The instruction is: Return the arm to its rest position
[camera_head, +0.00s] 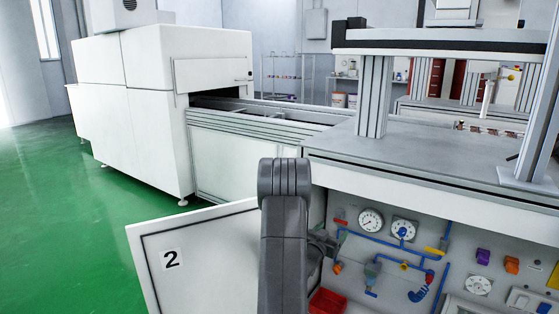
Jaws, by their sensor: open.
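My dark grey arm rises from the bottom middle of the view, its rounded upper joint (285,178) topmost. My gripper (328,244) shows as a small dark shape just right of the arm, in front of the panel with gauges and pipes. It is partly hidden behind the arm link. It is open, and I see nothing held in it.
An open white door marked 2 (200,258) stands left of my arm. The control panel (400,272) with gauges, blue pipes and switches lies to the right. A grey worktop (420,160) juts out above it. A white machine (165,100) stands behind left. Green floor (60,220) is clear at left.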

